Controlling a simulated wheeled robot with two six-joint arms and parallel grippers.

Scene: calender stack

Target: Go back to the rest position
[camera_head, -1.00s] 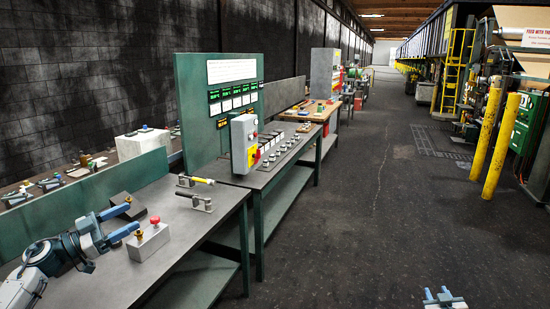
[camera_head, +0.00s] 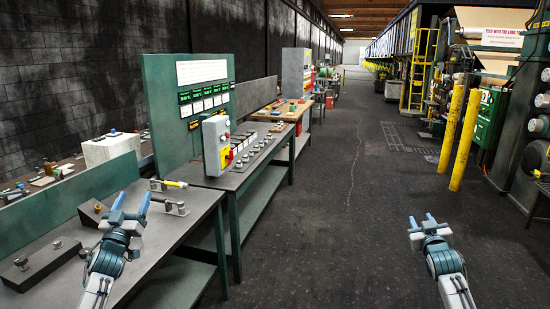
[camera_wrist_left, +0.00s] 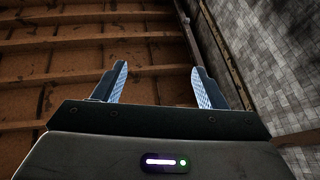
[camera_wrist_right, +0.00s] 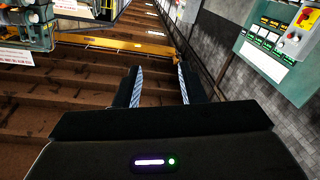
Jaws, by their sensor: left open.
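My left gripper (camera_head: 131,203) is raised in front of the near workbench in the head view, its two blue fingers apart and pointing up and away. The left wrist view shows the same gripper (camera_wrist_left: 160,80) with nothing between its fingers, aimed at the brown roof beams. My right gripper (camera_head: 422,220) is over the dark floor to the right, fingers apart and pointing away. The right wrist view shows this gripper (camera_wrist_right: 160,85) empty. The two grippers are at about the same height in the picture.
The near workbench (camera_head: 55,225) holds a dark block (camera_head: 40,264) with knobs and a lever clamp (camera_head: 172,208). A control panel box (camera_head: 216,146) stands beyond. Yellow posts (camera_head: 465,140) stand at the right. The floor (camera_head: 330,215) between is clear.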

